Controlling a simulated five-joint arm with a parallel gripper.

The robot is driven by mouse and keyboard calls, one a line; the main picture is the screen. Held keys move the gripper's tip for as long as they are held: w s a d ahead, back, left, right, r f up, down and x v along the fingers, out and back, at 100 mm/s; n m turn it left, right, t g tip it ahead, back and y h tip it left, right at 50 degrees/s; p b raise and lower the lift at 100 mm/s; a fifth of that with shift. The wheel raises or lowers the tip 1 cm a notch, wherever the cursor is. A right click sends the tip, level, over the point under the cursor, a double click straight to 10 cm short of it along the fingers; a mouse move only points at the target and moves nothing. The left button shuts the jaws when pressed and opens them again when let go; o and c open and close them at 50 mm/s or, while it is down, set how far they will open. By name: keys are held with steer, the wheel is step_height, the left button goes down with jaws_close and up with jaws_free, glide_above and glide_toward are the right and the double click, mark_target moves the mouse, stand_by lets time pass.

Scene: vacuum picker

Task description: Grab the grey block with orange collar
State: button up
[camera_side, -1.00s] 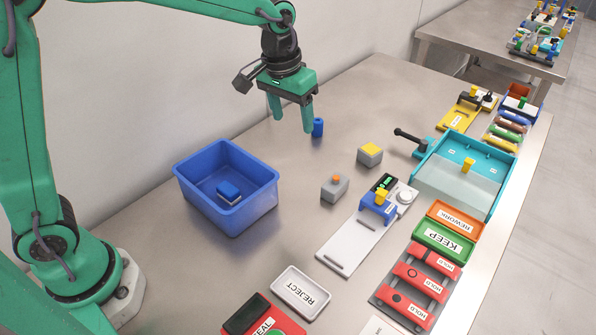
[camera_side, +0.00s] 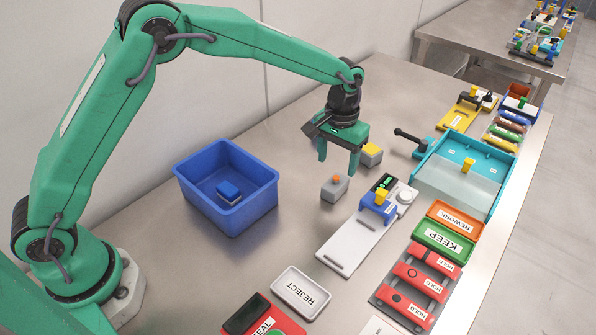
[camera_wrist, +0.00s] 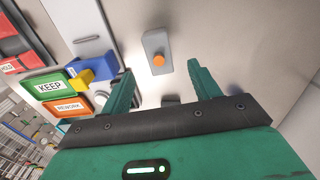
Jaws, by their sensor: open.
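The grey block with orange collar (camera_side: 334,188) stands on the metal table, with a round orange part on its top. It also shows in the wrist view (camera_wrist: 157,50), beyond the fingertips and between them in the picture. My gripper (camera_side: 338,166) is open and empty, above and close to the block in the side view. Its two green fingers show in the wrist view (camera_wrist: 160,76). I cannot tell the exact height of the fingertips over the block.
A grey block with yellow top (camera_side: 371,154) stands just behind my gripper. A white plate with a blue fixture (camera_side: 345,245) lies to the right. The table between bin and blocks is clear.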

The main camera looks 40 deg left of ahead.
mark_target(336, 179)
steer(key=shift+d+f, duration=0.1)
steer(key=shift+f, duration=3.75)
steer(key=c, duration=1.1)
